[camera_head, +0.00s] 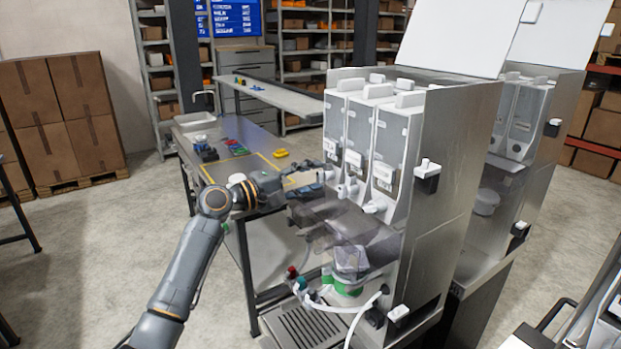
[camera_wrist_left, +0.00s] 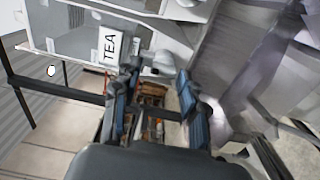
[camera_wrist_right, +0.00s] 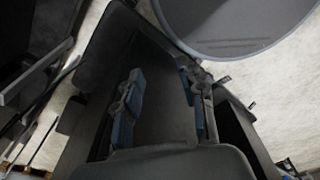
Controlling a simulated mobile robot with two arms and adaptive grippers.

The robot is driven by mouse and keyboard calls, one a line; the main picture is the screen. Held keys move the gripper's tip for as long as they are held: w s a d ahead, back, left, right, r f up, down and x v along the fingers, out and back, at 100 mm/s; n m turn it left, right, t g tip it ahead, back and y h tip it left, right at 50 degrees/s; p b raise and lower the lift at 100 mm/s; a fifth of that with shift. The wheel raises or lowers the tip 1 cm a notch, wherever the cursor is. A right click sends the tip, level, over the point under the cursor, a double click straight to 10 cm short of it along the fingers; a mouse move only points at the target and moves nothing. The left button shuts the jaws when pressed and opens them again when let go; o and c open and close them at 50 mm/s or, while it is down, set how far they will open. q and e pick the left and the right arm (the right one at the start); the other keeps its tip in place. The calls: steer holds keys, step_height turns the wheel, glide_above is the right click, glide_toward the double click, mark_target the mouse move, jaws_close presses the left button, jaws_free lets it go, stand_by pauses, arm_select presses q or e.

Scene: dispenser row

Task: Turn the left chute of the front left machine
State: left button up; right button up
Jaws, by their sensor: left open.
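The front left machine (camera_head: 435,190) is a steel dispenser with several tall white canisters side by side. The left canister (camera_head: 334,125) carries a label that reads TEA in the left wrist view (camera_wrist_left: 108,47). Its left chute (camera_head: 330,173) is a small white spout under the canister; it also shows in the left wrist view (camera_wrist_left: 160,60), just past the fingertips and roughly between them. My left gripper (camera_head: 316,176) is open and empty, close to this chute; I cannot tell whether it touches. My right gripper (camera_wrist_right: 162,100) is open and empty, seen only in the right wrist view.
A steel table (camera_head: 225,140) with small coloured items stands left of the machine. Below the canisters are clear mixing parts, hoses and a drip grate (camera_head: 305,325). A second machine (camera_head: 505,190) stands behind on the right. Stacked boxes (camera_head: 60,120) are at the far left.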

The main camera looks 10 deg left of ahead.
arm_select(q)
steer(key=shift+f, duration=0.4)
